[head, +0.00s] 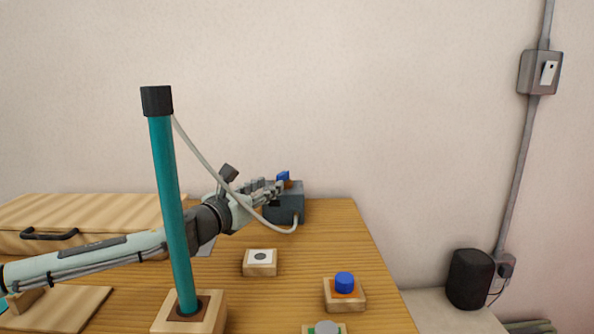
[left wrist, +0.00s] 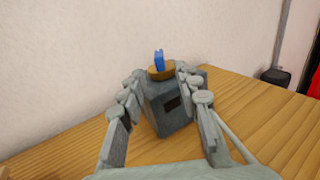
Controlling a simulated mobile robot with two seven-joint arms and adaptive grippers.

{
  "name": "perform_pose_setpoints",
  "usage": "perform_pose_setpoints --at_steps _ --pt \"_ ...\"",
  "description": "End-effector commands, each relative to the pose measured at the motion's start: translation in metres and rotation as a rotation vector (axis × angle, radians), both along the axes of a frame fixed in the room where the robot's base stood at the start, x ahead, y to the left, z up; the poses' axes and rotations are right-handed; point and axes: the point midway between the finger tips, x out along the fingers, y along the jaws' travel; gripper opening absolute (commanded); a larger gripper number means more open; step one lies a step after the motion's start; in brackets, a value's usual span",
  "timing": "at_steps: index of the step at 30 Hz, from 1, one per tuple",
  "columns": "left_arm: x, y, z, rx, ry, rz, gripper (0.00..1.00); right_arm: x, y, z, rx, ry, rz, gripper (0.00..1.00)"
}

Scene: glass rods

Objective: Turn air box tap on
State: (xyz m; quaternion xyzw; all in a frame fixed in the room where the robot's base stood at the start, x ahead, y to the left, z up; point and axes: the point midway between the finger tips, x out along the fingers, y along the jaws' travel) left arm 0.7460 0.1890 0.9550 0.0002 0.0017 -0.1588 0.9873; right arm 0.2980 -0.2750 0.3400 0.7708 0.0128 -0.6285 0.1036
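The air box (head: 286,209) is a dark grey box at the back of the wooden table. It carries a small blue tap (head: 283,175) on a brass-coloured base on its top. In the left wrist view the box (left wrist: 172,117) lies just beyond and between my fingers, with the blue tap (left wrist: 159,61) standing up above them. My left gripper (head: 273,188) reaches in from the left at the box's left side; its fingers (left wrist: 158,88) are spread apart with nothing between their tips. Contact with the box cannot be told. My right gripper is not in view.
A tall teal rod (head: 168,205) with a black cap stands in a wooden block in front of my left arm. A pale hose runs from its top to the box. A blue button (head: 344,283), a white-topped block (head: 260,262) and a wooden case (head: 90,213) are on the table.

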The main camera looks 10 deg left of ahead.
Motion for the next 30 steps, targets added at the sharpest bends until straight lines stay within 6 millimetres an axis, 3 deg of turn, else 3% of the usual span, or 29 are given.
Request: perform_pose_setpoints --at_steps 5,18,28,30 --pt "0.011 -0.004 0.001 -0.001 -0.001 0.0 0.33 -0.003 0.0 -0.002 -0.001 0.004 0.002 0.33" --pt "0.069 -0.023 0.0 0.0 -0.001 0.001 0.33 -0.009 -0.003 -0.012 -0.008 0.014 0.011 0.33" --pt "0.074 -0.024 0.0 0.0 0.0 0.0 0.33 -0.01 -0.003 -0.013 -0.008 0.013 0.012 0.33" --pt "0.074 -0.024 0.0 0.0 0.0 0.0 0.27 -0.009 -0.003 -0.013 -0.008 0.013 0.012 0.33"
